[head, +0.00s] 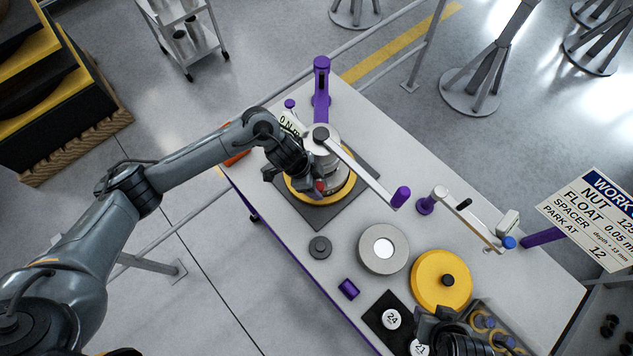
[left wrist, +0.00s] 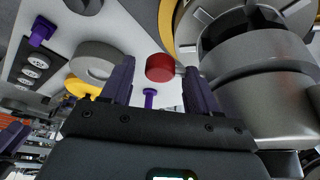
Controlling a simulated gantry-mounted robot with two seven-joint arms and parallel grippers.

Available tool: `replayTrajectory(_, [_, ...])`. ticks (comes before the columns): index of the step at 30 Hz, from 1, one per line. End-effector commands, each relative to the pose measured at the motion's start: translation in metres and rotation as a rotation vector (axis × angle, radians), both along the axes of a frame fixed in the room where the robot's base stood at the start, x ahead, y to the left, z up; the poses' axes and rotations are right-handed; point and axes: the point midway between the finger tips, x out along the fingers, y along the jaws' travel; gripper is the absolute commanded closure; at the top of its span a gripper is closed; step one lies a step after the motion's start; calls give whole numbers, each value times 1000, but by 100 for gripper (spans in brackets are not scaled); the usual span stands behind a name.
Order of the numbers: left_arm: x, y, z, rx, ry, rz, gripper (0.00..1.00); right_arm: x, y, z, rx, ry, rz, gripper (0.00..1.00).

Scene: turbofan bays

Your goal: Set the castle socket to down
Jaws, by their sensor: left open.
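A grey metal cylinder (head: 327,170), which seems to be the castle socket assembly, stands upright on a yellow ring (head: 344,190) on a dark mat. It fills the right side of the left wrist view (left wrist: 265,85). A red knob (left wrist: 160,67) sticks out from its side; it also shows in the head view (head: 320,186). My left gripper (left wrist: 159,72) is open, with the knob between or just beyond its fingertips; contact cannot be told. The gripper partly hides the cylinder in the head view. My right gripper (head: 440,325) is at the bottom edge, its fingers unclear.
A lever with a purple handle (head: 401,197) reaches over the bench from the cylinder's top. A purple post (head: 321,90) stands behind. A grey ring (head: 383,249), a yellow disc (head: 441,281), a small dark knob (head: 320,247) and a purple piece (head: 348,289) lie nearer.

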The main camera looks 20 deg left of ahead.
Motion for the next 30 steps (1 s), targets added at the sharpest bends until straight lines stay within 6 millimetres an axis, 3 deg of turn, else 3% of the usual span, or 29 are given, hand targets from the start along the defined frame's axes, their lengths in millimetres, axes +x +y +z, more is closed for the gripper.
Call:
replayTrajectory(8, [0, -1, -1, 0, 0, -1, 40, 0, 0, 0, 0, -1, 0, 57])
replayTrajectory(20, [0, -1, -1, 0, 0, -1, 100, 1, 2, 1, 9, -2, -6, 57])
replayTrajectory(26, [0, -1, -2, 0, 0, -1, 100, 1, 2, 0, 10, -3, -6, 57])
replayTrajectory(30, [-1, -1, -20, -1, 3, 0, 100, 1, 2, -8, 10, -3, -6, 57])
